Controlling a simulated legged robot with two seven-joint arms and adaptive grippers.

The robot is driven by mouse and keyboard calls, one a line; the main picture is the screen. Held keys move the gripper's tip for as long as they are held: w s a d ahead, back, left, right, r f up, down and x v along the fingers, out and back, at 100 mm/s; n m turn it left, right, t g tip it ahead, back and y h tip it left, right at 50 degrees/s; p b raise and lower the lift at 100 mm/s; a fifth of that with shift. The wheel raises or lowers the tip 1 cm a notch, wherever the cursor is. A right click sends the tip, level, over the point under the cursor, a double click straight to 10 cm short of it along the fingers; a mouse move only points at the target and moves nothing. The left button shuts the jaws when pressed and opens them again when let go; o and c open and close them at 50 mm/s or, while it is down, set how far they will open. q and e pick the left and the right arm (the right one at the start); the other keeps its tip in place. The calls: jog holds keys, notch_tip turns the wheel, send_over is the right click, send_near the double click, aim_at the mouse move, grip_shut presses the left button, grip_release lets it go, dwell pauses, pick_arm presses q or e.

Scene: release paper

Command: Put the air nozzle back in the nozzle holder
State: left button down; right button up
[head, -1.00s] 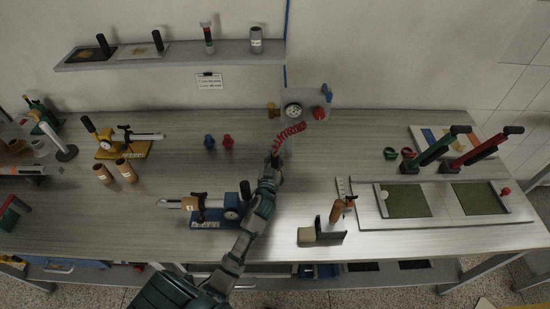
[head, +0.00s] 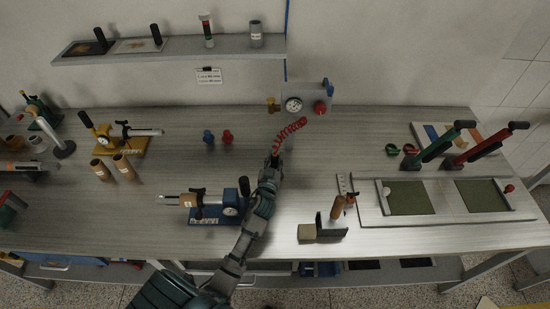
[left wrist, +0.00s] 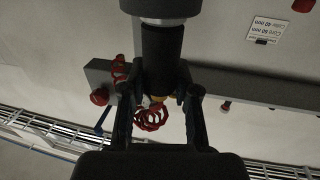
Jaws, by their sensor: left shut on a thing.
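My left gripper (head: 276,158) is over the back middle of the bench, below the wall panel. In the left wrist view its fingers (left wrist: 162,98) are shut on the air nozzle (left wrist: 162,50), a black cylinder with a wider grey end. A red coiled hose (head: 290,133) runs from the panel down to the gripper; red coils also show between the fingers in the wrist view (left wrist: 151,116). In the head view the gripper hides the nozzle. I cannot tell which item is the nozzle holder. My right gripper is out of view.
The wall panel (head: 312,94) carries a gauge (head: 293,105) and a red knob (head: 320,108). Small blue and red pieces (head: 227,137) stand left of the gripper. A blue-based tool (head: 215,212) stands beside my forearm.

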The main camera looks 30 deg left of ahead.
pick_arm(q)
jog(key=shift+f, duration=0.25)
jog(key=c, duration=0.8)
grip_release()
jog(key=v, duration=1.2)
jog(key=shift+d, duration=0.1)
